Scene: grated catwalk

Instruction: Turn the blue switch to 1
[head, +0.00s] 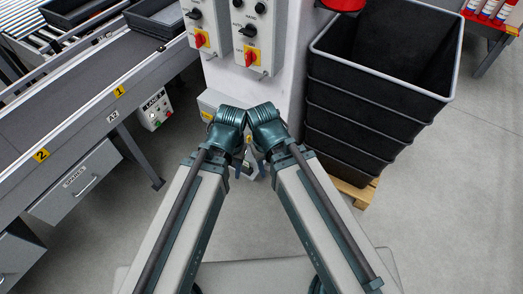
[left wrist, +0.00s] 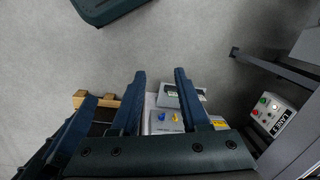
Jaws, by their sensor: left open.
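In the left wrist view a small blue switch (left wrist: 162,117) sits beside a yellow one (left wrist: 176,117) on a pale box (left wrist: 155,125). The digit it points at is too small to read. My left gripper (left wrist: 160,72) is open and empty there, and the switch shows between its two fingers. I cannot tell how far the switch is from the fingertips. In the head view my two wrists sit side by side in front of the white cabinet (head: 285,85) and hide the switch. My right gripper (head: 250,166) is mostly hidden behind its wrist.
Two grey control boxes with red switches (head: 199,40) (head: 250,57) are higher on the cabinet. Stacked black crates (head: 350,130) on a wooden pallet (head: 352,192) stand close at right. A conveyor (head: 85,75) with a LANE 3 box (head: 154,110) is at left. Open floor (head: 450,200) lies at right.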

